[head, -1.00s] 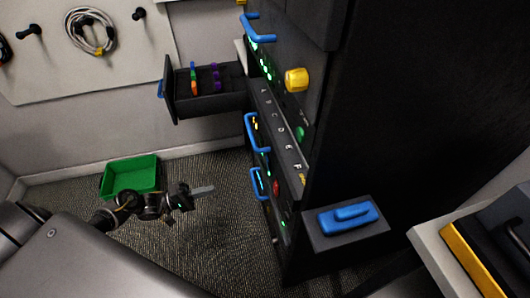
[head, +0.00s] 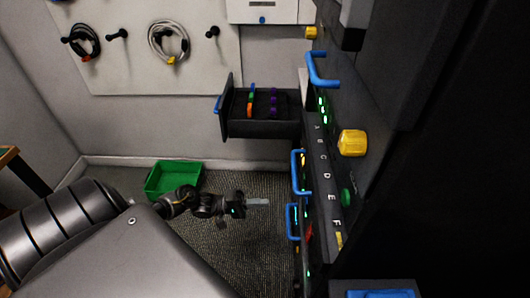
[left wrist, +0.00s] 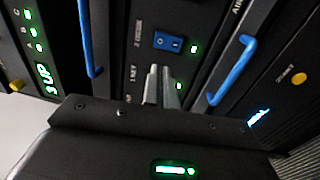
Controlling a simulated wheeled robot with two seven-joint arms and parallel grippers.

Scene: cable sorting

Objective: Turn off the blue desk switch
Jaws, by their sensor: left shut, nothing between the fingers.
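A blue rocker switch (left wrist: 168,42) sits on a dark rack panel in the left wrist view, with a green light beside it. Small white labels to its left are hard to read. My left gripper (head: 258,202) is shut and empty, low in front of the rack in the head view. Its fingertips (left wrist: 162,70) show just below the switch in the left wrist view; I cannot tell whether they touch the panel. The switch cannot be made out in the head view. My right gripper is not in view.
Blue handles (left wrist: 232,70) flank the switch panel. The tall dark rack (head: 400,150) fills the right, with a yellow knob (head: 352,142). An open drawer (head: 262,128) juts out above my gripper. A green bin (head: 173,178) stands on the floor behind.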

